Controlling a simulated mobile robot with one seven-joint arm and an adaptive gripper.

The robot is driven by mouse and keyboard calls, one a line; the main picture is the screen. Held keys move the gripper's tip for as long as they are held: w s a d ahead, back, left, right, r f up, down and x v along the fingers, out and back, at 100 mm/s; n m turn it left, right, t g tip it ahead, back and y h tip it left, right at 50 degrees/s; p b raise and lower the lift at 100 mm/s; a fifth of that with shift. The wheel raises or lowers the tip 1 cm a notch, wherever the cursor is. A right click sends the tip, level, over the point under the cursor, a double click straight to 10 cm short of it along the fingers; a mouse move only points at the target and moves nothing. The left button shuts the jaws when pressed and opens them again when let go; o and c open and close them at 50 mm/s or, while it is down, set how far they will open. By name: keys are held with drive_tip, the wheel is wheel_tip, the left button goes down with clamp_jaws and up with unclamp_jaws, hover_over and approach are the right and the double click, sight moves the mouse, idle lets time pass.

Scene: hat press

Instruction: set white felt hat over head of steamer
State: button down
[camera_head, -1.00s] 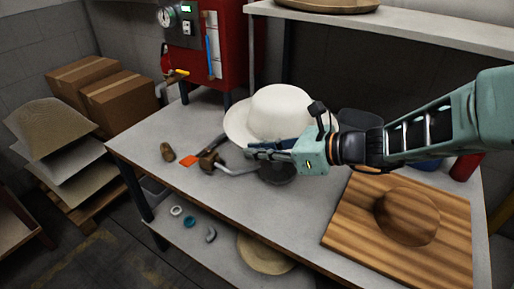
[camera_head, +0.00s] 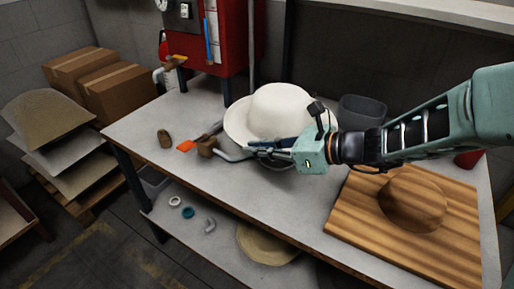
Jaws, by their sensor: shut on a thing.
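The white felt hat (camera_head: 280,112) is upright, crown up, at the middle of the workbench in the head view. My gripper (camera_head: 262,148) reaches in from the right and is shut on the near brim of the hat. The fingers hide part of that brim. What looks like the steamer, a bent metal pipe (camera_head: 231,156) with a brown block at its left end, lies at the near side of the hat. Its dark round head is mostly hidden below my gripper and the brim. I cannot tell whether the hat touches it.
A wooden board (camera_head: 455,235) with a round hat block (camera_head: 412,204) lies right of my gripper. A dark bin (camera_head: 362,112) stands behind. A red cabinet (camera_head: 235,40) is at the back. A brown piece (camera_head: 164,138) and an orange item (camera_head: 186,146) lie left. The front left bench is clear.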

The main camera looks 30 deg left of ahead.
drive_tip(key=shift+f+b, duration=0.45)
drive_tip(key=shift+f, duration=0.05)
idle(0.5)
drive_tip(key=c, duration=2)
unclamp_jaws()
drive_tip(key=shift+d, duration=0.1)
drive_tip(key=v, duration=1.2)
